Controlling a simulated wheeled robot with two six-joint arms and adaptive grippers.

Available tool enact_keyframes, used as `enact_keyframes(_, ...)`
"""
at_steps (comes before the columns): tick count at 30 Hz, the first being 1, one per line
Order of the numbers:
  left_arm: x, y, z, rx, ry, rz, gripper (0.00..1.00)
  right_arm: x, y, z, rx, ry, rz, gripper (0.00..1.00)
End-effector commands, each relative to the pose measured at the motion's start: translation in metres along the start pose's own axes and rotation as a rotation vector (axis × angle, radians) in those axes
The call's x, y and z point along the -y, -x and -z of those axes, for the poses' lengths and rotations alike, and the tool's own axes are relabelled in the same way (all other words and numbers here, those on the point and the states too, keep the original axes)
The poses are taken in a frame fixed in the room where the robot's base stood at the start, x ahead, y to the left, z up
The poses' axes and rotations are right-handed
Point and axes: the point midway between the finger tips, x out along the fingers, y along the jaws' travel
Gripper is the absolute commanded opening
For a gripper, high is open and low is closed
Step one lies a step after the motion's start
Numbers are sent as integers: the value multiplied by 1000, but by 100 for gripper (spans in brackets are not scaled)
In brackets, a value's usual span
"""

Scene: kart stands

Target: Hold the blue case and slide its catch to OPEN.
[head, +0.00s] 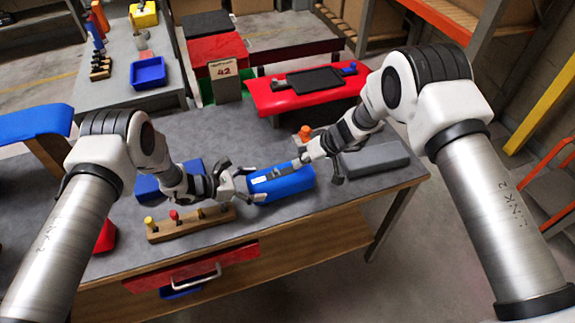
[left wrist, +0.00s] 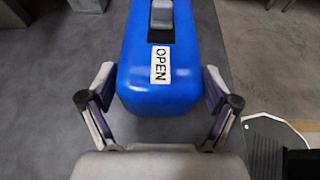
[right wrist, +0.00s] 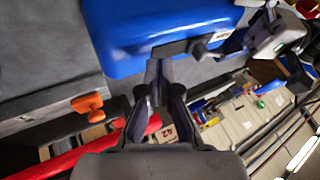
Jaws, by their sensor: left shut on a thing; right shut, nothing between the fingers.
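The blue case (head: 287,187) lies on the grey workbench. My left gripper (head: 246,184) is shut on its left end, with one finger on each side in the left wrist view (left wrist: 160,92). A white OPEN label (left wrist: 161,65) is on the case's top near that gripper. The grey catch (left wrist: 162,14) sits in a dark slot beyond the label, with some slot showing between them. My right gripper (head: 306,160) is shut and empty, fingertips (right wrist: 158,66) at the slot's far end. The catch (right wrist: 206,49) lies between them and the label; whether they touch it is unclear.
A wooden rack with coloured pegs (head: 190,225) stands close in front of the left gripper. A blue box (head: 165,184) is behind that arm. A grey block (head: 375,160) and an orange object (head: 305,132) are near the right arm. Bare bench (head: 225,135) lies behind the case.

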Motion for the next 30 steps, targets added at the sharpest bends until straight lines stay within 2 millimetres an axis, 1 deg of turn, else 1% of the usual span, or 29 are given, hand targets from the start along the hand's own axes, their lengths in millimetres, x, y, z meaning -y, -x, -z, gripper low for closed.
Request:
enact_keyframes(1, 0, 0, 1, -2, 1, 0, 40, 2, 16, 3, -4, 2, -1, 0)
enact_keyframes(3, 0, 0, 1, -2, 1, 0, 40, 2, 34, 3, -4, 3, -1, 0)
enact_keyframes(6, 1, 0, 1, -2, 1, 0, 40, 2, 57, 3, -4, 3, -1, 0)
enact_keyframes(10, 1, 0, 1, -2, 1, 0, 40, 2, 79, 2, -3, 4, -1, 0)
enact_keyframes(12, 1, 0, 1, -2, 1, 0, 40, 2, 86, 2, -3, 3, 0, 0)
enact_keyframes(15, 0, 0, 1, -2, 1, 0, 40, 2, 91, 2, -2, 4, 0, 0)
enact_keyframes(25, 0, 0, 1, -2, 1, 0, 40, 3, 91, 2, -1, 4, 0, 0)
enact_keyframes(26, 0, 0, 1, -2, 1, 0, 95, 3, 91, 2, -1, 4, 0, 0)
enact_keyframes(27, 0, 0, 1, -2, 1, 0, 100, 3, 91, 2, -1, 4, 0, 0)
enact_keyframes(30, 0, 0, 0, -1, 1, 0, 100, 3, 91, 2, -1, 4, 0, 0)
